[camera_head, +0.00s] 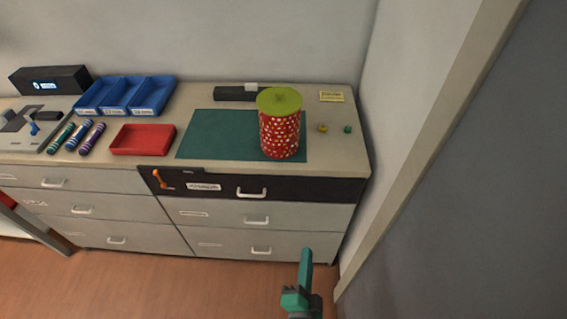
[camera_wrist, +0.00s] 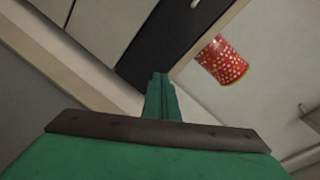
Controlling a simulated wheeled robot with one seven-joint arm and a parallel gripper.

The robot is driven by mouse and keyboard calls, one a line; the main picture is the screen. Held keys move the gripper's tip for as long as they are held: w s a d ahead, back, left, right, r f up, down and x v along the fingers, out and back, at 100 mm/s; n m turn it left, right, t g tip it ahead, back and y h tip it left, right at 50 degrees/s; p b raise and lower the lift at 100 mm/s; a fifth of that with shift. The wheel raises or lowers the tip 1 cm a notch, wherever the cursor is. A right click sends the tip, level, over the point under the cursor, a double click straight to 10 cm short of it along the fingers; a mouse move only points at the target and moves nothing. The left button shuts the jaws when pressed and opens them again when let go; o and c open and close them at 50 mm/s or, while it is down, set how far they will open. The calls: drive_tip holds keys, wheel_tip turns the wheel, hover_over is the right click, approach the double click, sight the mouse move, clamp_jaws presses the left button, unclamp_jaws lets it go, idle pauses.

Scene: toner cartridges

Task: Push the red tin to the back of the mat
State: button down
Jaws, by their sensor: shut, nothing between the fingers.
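The red tin (camera_head: 280,136) is patterned with pale spots and has a yellow-green lid. It stands upright on the right part of the dark green mat (camera_head: 218,136), near the mat's front edge. In the wrist view the tin (camera_wrist: 222,62) shows at the upper right, beyond the counter's edge. My gripper (camera_head: 306,252) is green and shut, with nothing held. It is in front of the drawers, below the counter top and well apart from the tin. In the wrist view its fingers (camera_wrist: 161,85) lie together at the centre.
A red tray (camera_head: 143,140) lies left of the mat, with blue bins (camera_head: 125,96) and several toner tubes (camera_head: 78,137) beyond. A dark bar-shaped object (camera_head: 236,93) lies behind the mat. Two small knobs (camera_head: 335,129) are right of the tin. A wall closes the right side.

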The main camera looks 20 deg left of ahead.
sight(283, 155)
drive_tip(key=w+a+r+m+y, duration=0.2)
drive_tip(key=w+a+r, duration=0.2)
drive_tip(key=w, duration=0.2)
drive_tip(key=w+a+r+m+y, duration=0.1)
drive_tip(key=w+a+r+y, duration=0.25)
drive_tip(key=w+a, duration=0.2)
drive_tip(key=shift+h, duration=0.45)
drive_tip(key=x, duration=0.9)
drive_tip(key=d+r+x, duration=0.1)
drive_tip(key=x, duration=0.3)
drive_tip(key=shift+w, duration=0.4)
